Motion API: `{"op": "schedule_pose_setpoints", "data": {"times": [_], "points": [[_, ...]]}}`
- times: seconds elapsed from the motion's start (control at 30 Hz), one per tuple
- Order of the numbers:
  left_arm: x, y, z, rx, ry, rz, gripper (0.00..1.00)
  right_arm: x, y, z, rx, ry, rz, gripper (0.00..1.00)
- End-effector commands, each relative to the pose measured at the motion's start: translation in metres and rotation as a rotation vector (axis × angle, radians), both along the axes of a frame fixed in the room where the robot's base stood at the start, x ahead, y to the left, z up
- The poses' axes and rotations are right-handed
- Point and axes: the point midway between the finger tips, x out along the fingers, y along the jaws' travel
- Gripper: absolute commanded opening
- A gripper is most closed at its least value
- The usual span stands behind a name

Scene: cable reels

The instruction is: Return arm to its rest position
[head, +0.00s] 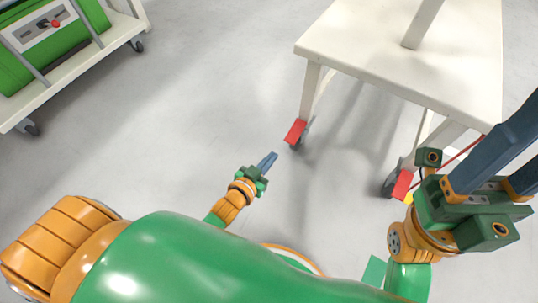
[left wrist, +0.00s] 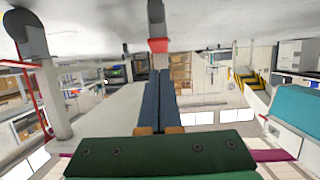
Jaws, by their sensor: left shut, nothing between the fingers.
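My left gripper (head: 266,163) is small and low over the grey floor in the head view, with its blue fingers pointing toward a table leg's red caster part. In the left wrist view its fingers (left wrist: 160,100) lie side by side, shut and empty. The picture there is upside down, with the floor at the top. My right gripper (head: 524,152) is large at the right edge of the head view. Its two blue fingers are spread apart, and their tips are cut off by the frame. Part of my left arm is hidden behind the large green link at the bottom.
A white wheeled table (head: 400,62) stands at the upper right. Its near caster has a red part (head: 295,131), just beyond my left gripper and apparently apart from it. A white cart (head: 82,75) carrying a green unit (head: 80,30) stands upper left. Floor between them is clear.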

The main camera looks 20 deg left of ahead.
Motion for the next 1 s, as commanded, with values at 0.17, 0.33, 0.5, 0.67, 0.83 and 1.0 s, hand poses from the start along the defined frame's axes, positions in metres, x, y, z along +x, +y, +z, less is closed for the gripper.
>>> {"op": "schedule_pose_setpoints", "data": {"times": [0.17,0.33,0.5,0.67,0.83,1.0], "points": [[-0.007,0.001,0.000,0.000,-0.001,0.000,0.00,0.001,0.001,0.001,-0.006,0.014,-0.003,0.50],[-0.007,0.001,0.000,0.000,-0.002,0.000,0.00,0.001,0.001,0.000,-0.007,0.014,-0.002,0.50],[-0.007,0.001,0.000,0.000,-0.002,0.000,0.00,0.001,0.001,0.001,-0.006,0.013,-0.001,0.50],[-0.011,0.006,0.009,0.017,0.050,0.019,0.00,0.034,0.008,0.000,-0.047,0.166,-0.017,0.50],[-0.040,0.026,0.031,0.085,0.319,0.084,0.00,0.152,0.024,-0.091,-0.241,0.914,-0.075,0.50],[-0.090,0.036,0.049,0.141,0.616,0.097,0.00,0.154,0.006,-0.257,-0.425,1.701,-0.115,0.50]]}}
